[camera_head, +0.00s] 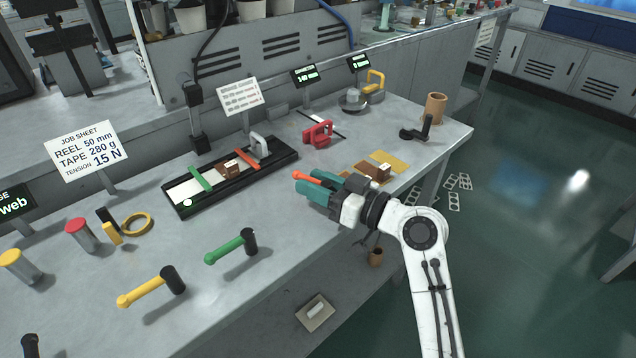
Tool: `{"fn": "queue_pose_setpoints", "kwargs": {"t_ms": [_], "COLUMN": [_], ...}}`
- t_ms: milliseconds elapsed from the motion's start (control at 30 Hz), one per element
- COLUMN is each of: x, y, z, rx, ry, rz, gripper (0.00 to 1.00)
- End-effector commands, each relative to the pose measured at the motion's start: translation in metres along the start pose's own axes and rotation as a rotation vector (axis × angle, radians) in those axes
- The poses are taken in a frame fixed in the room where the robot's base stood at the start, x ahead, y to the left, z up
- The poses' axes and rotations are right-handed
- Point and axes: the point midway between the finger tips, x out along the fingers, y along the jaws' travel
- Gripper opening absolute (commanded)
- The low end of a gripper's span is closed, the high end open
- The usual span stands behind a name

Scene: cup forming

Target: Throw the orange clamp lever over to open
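The orange clamp lever (302,176) shows as a short orange bar with a rounded end, pointing left. Its other end and any pivot are hidden behind my gripper. My gripper (304,184) has teal fingers and reaches in from the right, low over the bench front. The fingers lie close together right at the lever, with its orange end sticking out past them to the left. I cannot tell whether they grip it or only lie beside it.
A green lever (228,250) and a yellow lever (148,288) with black pivots stand along the bench front (200,305). A black tray (215,200) with coloured strips lies behind. A red clamp (318,134), tan pads (386,160) and a black crank (418,130) are near my gripper.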

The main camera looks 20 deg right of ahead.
Motion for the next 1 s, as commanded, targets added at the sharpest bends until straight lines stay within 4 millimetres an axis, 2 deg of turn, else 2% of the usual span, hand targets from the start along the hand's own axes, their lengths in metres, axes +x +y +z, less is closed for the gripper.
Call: {"fn": "queue_pose_setpoints", "kwargs": {"t_ms": [167,267,700,833,1000], "x": [-0.004,-0.015,-0.092,-0.103,-0.108], "y": [0.002,0.002,0.001,0.0,-0.001], "z": [0.0,0.001,0.001,0.001,0.001], "rx": [-0.001,0.0,0.001,0.0,0.0], "ry": [0.001,0.001,0.0,0.0,0.0], "rz": [0.004,0.006,0.003,0.001,0.0], "gripper": [0.41,0.41,0.41,0.41,0.41]}}
